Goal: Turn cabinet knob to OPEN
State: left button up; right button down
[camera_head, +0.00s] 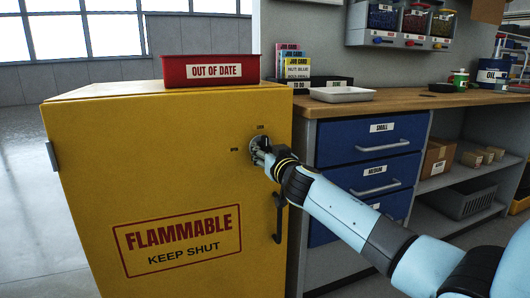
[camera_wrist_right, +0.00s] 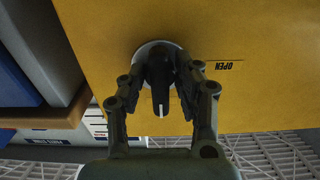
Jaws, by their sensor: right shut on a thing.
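The yellow cabinet (camera_head: 150,150) stands at the left with a red-bordered FLAMMABLE KEEP SHUT label on its front. Its knob sits near the upper right of the front, mostly hidden by my gripper in the head view. In the right wrist view the black knob (camera_wrist_right: 161,88) shows a white pointer line, between my right gripper's fingers. The OPEN mark (camera_wrist_right: 232,66) is to the side of it, and the pointer does not line up with that mark. My right gripper (camera_head: 262,150) is shut on the knob. My left gripper is not in view.
A black handle (camera_head: 279,217) is on the cabinet front below the knob. A red OUT OF DATE bin (camera_head: 211,71) sits on top. At right stands a wooden workbench (camera_head: 400,101) with blue drawers (camera_head: 369,139) and a white tray (camera_head: 342,94). Open floor lies left.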

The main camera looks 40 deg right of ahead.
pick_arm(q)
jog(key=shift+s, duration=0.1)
pick_arm(e)
jog(key=shift+n, duration=0.3)
jog(key=shift+f+n, duration=0.1)
jog(key=shift+n, duration=1.7)
jog(key=n, duration=0.4)
jog(key=shift+d+n, duration=0.1)
jog(key=shift+n, duration=1.1)
jog(key=n, duration=0.2)
jog(key=shift+s+n, duration=0.1)
jog(key=shift+n, duration=0.2)
jog(key=shift+r+n+p, duration=0.2)
jog(key=shift+n+p, duration=0.1)
jog(key=shift+n, duration=0.9)
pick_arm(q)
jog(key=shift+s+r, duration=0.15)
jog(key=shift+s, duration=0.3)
pick_arm(e)
jog(key=shift+n, duration=1.2)
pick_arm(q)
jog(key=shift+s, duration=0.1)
